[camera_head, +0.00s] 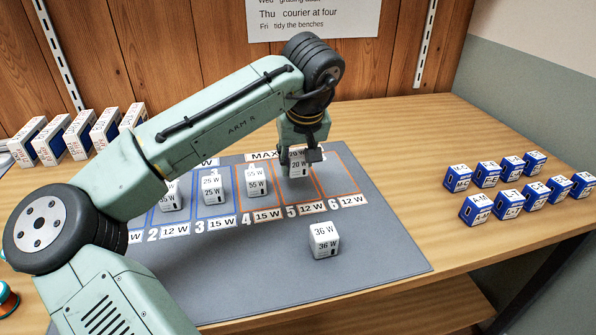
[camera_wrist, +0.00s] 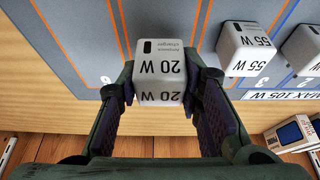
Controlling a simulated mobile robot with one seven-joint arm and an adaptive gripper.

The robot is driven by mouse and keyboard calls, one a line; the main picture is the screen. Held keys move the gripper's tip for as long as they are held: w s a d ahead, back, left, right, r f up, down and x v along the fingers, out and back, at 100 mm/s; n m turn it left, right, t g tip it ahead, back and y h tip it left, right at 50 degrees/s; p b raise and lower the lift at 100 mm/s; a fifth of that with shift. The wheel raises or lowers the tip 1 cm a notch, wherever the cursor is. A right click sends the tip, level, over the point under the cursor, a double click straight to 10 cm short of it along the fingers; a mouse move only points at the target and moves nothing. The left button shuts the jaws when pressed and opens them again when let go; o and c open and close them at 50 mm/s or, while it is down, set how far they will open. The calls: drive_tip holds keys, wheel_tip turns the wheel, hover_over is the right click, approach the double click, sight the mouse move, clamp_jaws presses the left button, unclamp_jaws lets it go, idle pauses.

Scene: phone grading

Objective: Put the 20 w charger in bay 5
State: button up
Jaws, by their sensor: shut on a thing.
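My gripper (camera_wrist: 165,88) is shut on the 20 w charger (camera_wrist: 160,65), a white block with black lettering, its sides between the two fingers. In the head view the charger (camera_head: 298,167) is upright over the back part of bay 5 (camera_head: 292,190), an orange-outlined strip on the grey mat. The bay's front label (camera_head: 311,207) reads 5 and 12 W. I cannot tell whether the charger's base touches the mat. The gripper partly hides the charger's top and the bay's back.
A 55 W charger (camera_head: 255,182) stands in bay 4, just left. A 25 W charger (camera_head: 211,188) is in bay 3. A loose 36 W charger (camera_head: 324,240) sits in front of the bays. Bay 6 looks empty. Blue boxes (camera_head: 487,174) stand right; white boxes (camera_head: 80,135) stand left.

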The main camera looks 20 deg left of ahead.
sight(297, 173)
drive_tip(key=shift+f, duration=1.7)
drive_tip(key=shift+f, duration=0.15)
drive_tip(key=o, duration=1.2)
drive_tip(key=v, duration=1.2)
drive_tip(key=shift+r+b, duration=0.25)
drive_tip(key=shift+b, duration=0.05)
